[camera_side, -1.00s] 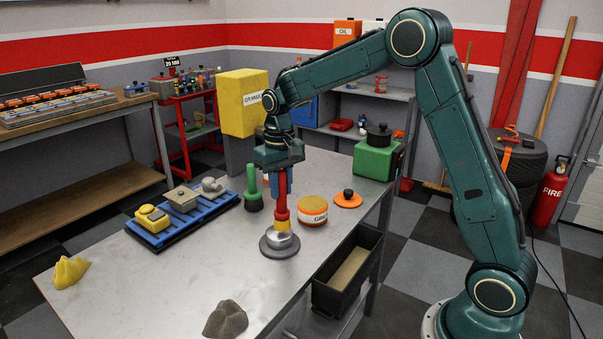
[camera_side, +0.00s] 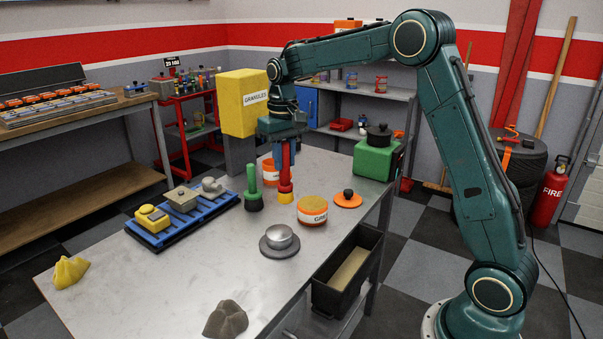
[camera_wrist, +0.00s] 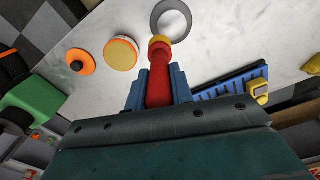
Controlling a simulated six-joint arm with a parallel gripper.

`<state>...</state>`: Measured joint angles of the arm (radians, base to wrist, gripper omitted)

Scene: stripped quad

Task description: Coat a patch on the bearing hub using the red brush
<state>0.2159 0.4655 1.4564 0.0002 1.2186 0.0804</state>
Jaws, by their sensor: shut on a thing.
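My gripper (camera_side: 282,152) is shut on the red brush (camera_side: 285,176) and holds it upright, tip down. The brush has a red handle and a yellow lower end. In the wrist view the brush (camera_wrist: 159,78) sits between the blue fingers of my gripper (camera_wrist: 160,88). The bearing hub (camera_side: 279,239), a grey metal cylinder on a round flange, stands on the table in front of the brush, apart from it. The hub (camera_wrist: 172,22) also shows at the top of the wrist view. I cannot tell whether its surface carries a coat.
An open orange grease tub (camera_side: 312,212) stands right of the brush, with an orange lid (camera_side: 348,199) beyond it. A green brush (camera_side: 253,190) stands at left, near a blue rack (camera_side: 170,228). Another orange tub (camera_side: 269,172) is behind.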

